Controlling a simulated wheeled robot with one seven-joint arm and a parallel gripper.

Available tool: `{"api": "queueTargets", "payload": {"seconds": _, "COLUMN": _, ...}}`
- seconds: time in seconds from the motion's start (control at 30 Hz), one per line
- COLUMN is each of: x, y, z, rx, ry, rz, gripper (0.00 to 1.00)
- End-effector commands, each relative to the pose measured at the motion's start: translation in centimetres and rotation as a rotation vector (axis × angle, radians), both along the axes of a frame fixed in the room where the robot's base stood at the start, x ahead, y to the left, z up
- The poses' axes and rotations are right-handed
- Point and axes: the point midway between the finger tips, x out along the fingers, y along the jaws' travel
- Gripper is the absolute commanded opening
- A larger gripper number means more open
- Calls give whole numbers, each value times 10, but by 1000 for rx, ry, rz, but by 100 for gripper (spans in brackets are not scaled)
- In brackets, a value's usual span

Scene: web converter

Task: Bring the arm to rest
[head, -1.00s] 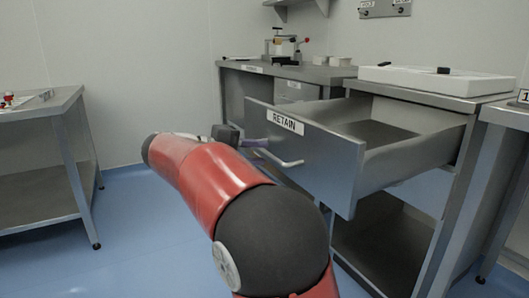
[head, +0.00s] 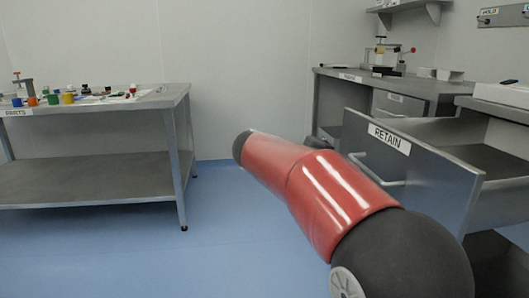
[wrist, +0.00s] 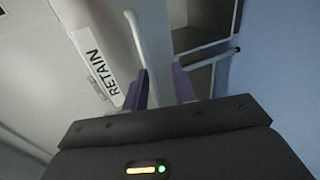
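My red and black arm crosses the head view at lower right, in front of the open RETAIN drawer (head: 425,172). In the head view only a dark part by my wrist shows above the arm; my fingers are hidden. In the wrist view my gripper (wrist: 162,82) has its two purple fingers apart, with nothing visible held between them. The drawer front (wrist: 75,55) with its RETAIN label lies left of the fingers. The pale bar handle (wrist: 136,38) runs down toward the left finger; whether they touch I cannot tell.
A PARTS table (head: 90,105) with small coloured items stands at left. A metal counter (head: 415,85) with a small press-like device stands behind the drawer. A white tray (head: 505,94) sits at the right edge. Blue floor (head: 215,215) is clear between table and arm.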

Motion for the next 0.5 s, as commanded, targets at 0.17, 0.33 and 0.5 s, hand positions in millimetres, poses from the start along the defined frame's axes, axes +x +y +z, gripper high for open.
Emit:
{"api": "queueTargets", "payload": {"seconds": 0.17, "x": -64, "y": -23, "z": -37, "rx": 303, "ry": 26, "rz": 56, "gripper": 27}}
{"api": "queueTargets", "payload": {"seconds": 0.33, "x": -135, "y": -13, "z": -88, "rx": 645, "ry": -21, "rz": 123, "gripper": 27}}
{"api": "queueTargets", "payload": {"seconds": 0.5, "x": -188, "y": 14, "z": -129, "rx": 918, "ry": -135, "rz": 167, "gripper": 27}}
